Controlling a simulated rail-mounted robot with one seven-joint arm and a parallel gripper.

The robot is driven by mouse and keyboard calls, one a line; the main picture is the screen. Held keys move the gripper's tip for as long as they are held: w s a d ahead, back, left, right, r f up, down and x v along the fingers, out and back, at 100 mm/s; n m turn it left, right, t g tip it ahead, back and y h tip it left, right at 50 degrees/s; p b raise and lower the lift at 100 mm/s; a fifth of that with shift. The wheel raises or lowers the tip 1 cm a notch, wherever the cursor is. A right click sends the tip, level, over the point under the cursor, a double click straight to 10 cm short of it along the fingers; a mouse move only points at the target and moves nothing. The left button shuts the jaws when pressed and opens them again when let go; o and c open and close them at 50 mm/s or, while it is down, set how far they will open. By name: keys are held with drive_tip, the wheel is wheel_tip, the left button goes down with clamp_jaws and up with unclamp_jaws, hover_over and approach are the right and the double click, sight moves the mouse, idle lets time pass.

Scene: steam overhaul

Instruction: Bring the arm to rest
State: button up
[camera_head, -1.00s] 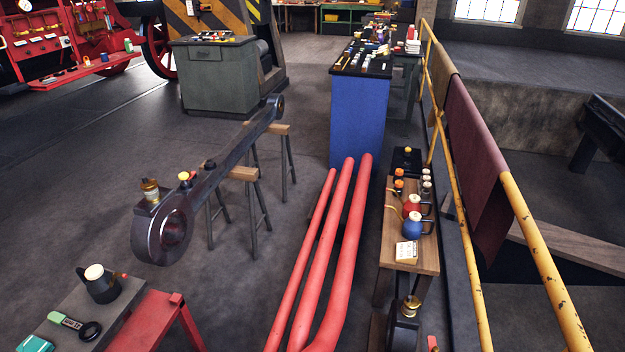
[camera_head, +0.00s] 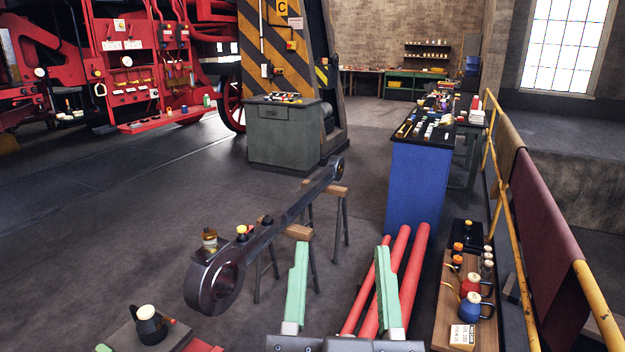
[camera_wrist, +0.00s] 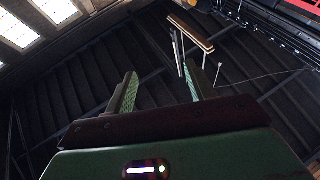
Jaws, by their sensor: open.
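My gripper (camera_head: 340,285) shows at the lower middle of the head view, its two green fingers pointing up and spread wide apart. Nothing is between the fingers. In the head view it stands in front of the red pipes and to the right of the dark connecting rod (camera_head: 285,222), which rests on wooden-topped trestles (camera_head: 298,232). In the wrist view my gripper (camera_wrist: 160,92) is also open and empty, with the dark roof and windows beyond the fingers.
Red pipes (camera_head: 412,265) run behind my gripper. A wooden bench (camera_head: 450,300) with jugs and small bottles stands at right, beside a yellow railing (camera_head: 515,225). A blue cabinet (camera_head: 415,190) and a grey cabinet (camera_head: 285,140) stand farther back. Open floor (camera_head: 100,240) lies at left.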

drive_tip(key=s+a+r+n+t+y, duration=0.1)
drive_tip(key=s+a+r+t, duration=0.15)
drive_tip(key=s+r, duration=0.4)
wheel_tip(320, 180, up, 37)
drive_tip(key=p, duration=3.8)
drive_tip(key=shift+w+a+y, duration=0.2)
drive_tip(key=shift+w+y, duration=0.1)
drive_tip(key=shift+w, duration=0.1)
drive_tip(key=shift+g, duration=0.25)
